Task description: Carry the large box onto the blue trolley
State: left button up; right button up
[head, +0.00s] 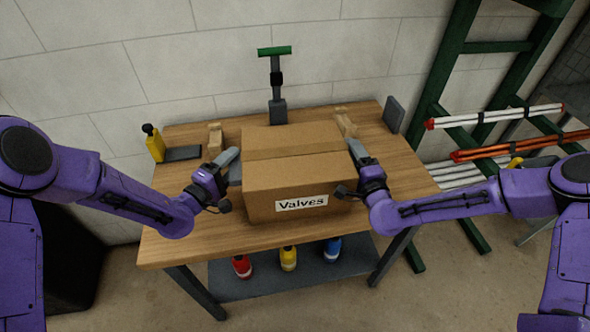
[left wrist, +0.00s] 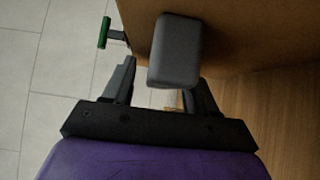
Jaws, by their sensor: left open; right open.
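The large cardboard box (head: 285,180), labelled "Valves", sits upright on the wooden table. Its side also shows in the left wrist view (left wrist: 235,35). My left gripper (head: 232,165) is at the box's left side, open. In the left wrist view its two fingers (left wrist: 158,85) stand apart with a grey block-like part (left wrist: 175,50) between them, against the box side. My right gripper (head: 354,152) is at the box's right side, open. I cannot tell whether either gripper touches the box. No blue trolley is in view.
The wooden table (head: 180,235) also bears a yellow tool (head: 155,145), a green-topped pump-like tool (head: 277,85) and a grey plate (head: 394,114). Colored bottles (head: 288,258) stand on the shelf below. A green rack (head: 455,60) with red and white rods (head: 520,145) stands at right.

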pick_arm(q)
grip_shut()
pick_arm(e)
grip_shut()
dwell(1.1)
pick_arm(q)
jog(key=shift+r, duration=0.1)
pick_arm(e)
jog(key=shift+r, duration=0.1)
